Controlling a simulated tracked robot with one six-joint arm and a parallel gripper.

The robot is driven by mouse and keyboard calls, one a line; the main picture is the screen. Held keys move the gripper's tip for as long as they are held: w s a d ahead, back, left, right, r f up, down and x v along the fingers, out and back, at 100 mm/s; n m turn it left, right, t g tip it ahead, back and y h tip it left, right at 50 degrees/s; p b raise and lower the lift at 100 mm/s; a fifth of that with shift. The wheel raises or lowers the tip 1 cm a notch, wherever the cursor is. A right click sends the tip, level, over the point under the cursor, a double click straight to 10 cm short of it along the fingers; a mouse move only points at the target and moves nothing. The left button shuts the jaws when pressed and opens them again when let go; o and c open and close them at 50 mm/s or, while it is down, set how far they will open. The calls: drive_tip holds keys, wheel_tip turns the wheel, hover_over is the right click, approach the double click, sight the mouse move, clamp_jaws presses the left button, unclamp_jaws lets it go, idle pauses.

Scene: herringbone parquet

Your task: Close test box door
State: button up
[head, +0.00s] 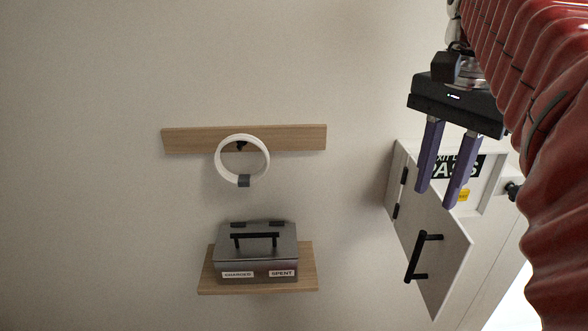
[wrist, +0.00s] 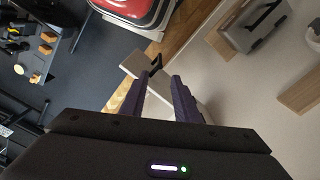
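The white test box (head: 492,228) is on the right in the head view, and its door (head: 445,245) stands open, swung out on black hinges at the left edge. The door carries a black bar handle (head: 420,258). A black "PASS" sign and a yellow sticker show behind my fingers. My gripper (head: 437,198), with two purple fingers, is open and empty, in front of the box opening in the picture and above the handle. In the wrist view, a pale panel with a black part (wrist: 155,64), probably the door, lies beyond my open fingertips. Contact cannot be told.
A grey metal case (head: 257,262) labelled "CHARGED" and "SPENT" sits on a wooden wall shelf at lower left. A white ring (head: 242,136) hangs at a wooden wall board (head: 300,137). A red-and-white object (wrist: 133,12) and dark floor show in the wrist view.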

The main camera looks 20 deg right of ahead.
sight(421, 240)
wheel_tip(421, 240, down, 14)
drive_tip(key=shift+r, duration=0.1)
idle(0.9)
clamp_jaws()
idle(0.5)
drive_tip(key=shift+d, duration=0.25)
drive_tip(key=shift+a, duration=0.15)
